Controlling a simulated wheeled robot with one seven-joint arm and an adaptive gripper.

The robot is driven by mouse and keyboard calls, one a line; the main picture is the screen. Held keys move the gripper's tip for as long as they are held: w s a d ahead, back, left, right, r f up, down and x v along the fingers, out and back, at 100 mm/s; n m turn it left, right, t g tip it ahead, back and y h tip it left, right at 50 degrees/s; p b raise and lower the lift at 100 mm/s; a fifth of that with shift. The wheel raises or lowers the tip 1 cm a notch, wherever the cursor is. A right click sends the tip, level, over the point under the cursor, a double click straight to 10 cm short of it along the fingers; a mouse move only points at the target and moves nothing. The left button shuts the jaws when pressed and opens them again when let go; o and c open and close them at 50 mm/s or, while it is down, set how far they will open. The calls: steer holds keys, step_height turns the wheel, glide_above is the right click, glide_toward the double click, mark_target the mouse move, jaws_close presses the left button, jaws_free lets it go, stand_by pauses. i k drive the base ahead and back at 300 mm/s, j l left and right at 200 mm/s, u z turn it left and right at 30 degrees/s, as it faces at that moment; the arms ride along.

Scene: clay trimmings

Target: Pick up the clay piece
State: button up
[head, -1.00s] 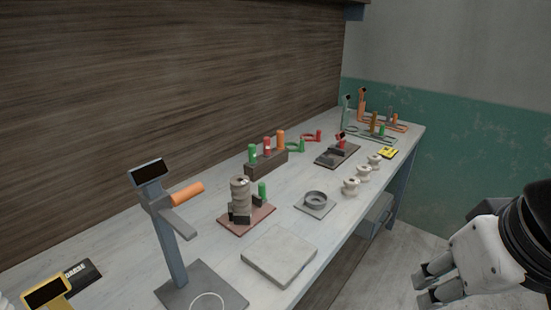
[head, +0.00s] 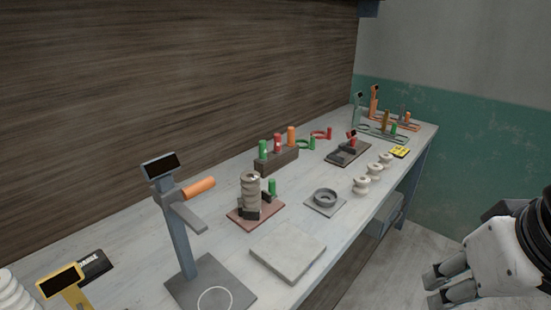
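No single thing is plainly marked as the clay piece, and I cannot tell which one it is. Several small pale spool-shaped pieces (head: 362,185) stand in a row along the front edge of the workbench. A flat pale square slab (head: 288,250) lies nearer, at the bench's front edge. My gripper (head: 433,288) is at the lower right, in front of the bench and apart from everything on it. Its two fingers are spread with a gap between them, and nothing shows in it.
The workbench (head: 130,245) runs along a wooden wall. A grey stand with an orange handle (head: 198,188) rises at the near end. A stacked grey column (head: 251,195), a grey ring (head: 325,197) and a block with coloured pegs (head: 277,159) stand farther along. Floor before the bench is clear.

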mark_target(250, 181)
steer(key=i+l+u, duration=0.6)
steer(key=i+l, duration=0.15)
steer(key=l, duration=0.1)
